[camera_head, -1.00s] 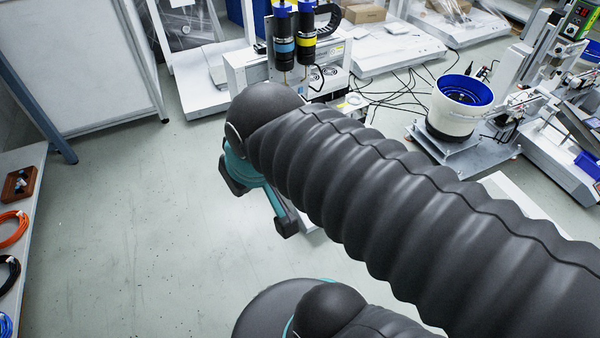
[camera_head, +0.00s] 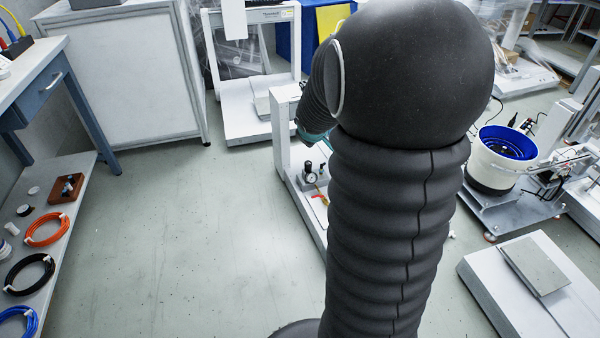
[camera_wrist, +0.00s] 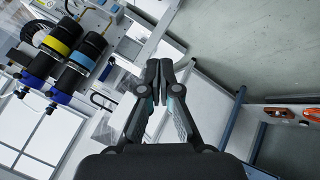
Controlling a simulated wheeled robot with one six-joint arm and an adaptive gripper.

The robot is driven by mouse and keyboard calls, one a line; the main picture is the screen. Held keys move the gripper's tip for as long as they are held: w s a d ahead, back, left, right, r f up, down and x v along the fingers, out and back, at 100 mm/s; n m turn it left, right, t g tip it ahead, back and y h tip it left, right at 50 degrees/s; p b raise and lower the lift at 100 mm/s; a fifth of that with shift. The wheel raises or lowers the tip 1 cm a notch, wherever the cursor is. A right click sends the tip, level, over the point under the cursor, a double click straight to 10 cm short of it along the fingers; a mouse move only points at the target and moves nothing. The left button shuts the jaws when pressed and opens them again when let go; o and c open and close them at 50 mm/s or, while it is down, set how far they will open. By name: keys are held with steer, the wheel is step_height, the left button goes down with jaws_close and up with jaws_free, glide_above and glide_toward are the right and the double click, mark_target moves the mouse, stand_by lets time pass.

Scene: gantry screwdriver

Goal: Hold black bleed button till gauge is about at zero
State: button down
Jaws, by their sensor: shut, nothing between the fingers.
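A small round gauge (camera_head: 309,177) sits on the white machine base left of my arm in the head view, beside small red and yellow parts. Its needle is too small to read. I cannot make out the black bleed button. My gripper (camera_wrist: 158,66) shows in the wrist view with its fingers together and nothing between them. It points towards the gantry machine and touches nothing that I can see. In the head view my arm hides the gripper.
In the wrist view, screwdrivers with a yellow band (camera_wrist: 90,47) and a blue band (camera_wrist: 73,75) hang left of my gripper. The white machine frame (camera_head: 281,130) stands just left of my wrist. A feeder bowl (camera_head: 500,158) stands right. Open floor lies left.

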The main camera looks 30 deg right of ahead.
steer(key=w+d+f+n+t+y, duration=0.1)
steer(key=w+d+f+n, duration=0.15)
steer(key=d+f, duration=0.4)
steer(key=w+d+f+n, duration=0.1)
steer(key=w+d+f, duration=0.25)
steer(key=f, duration=0.55)
steer(key=s+d+f+n+y, duration=0.1)
steer(key=d+f, duration=0.1)
steer(key=f, duration=0.5)
steer(key=s+d+f+t+y, duration=0.1)
steer(key=d+f, duration=0.1)
steer(key=f, duration=0.6)
steer(key=shift+s+d+f+n+p, duration=0.25)
steer(key=shift+s+d+n+p, duration=0.1)
steer(key=shift+s+p, duration=0.1)
steer(key=shift+a, duration=0.1)
step_height(320, 180, down, 9)
steer(key=b, duration=0.6)
steer(key=shift+w+r, duration=0.1)
steer(key=shift+f+b, duration=0.45)
steer(key=shift+b, duration=0.15)
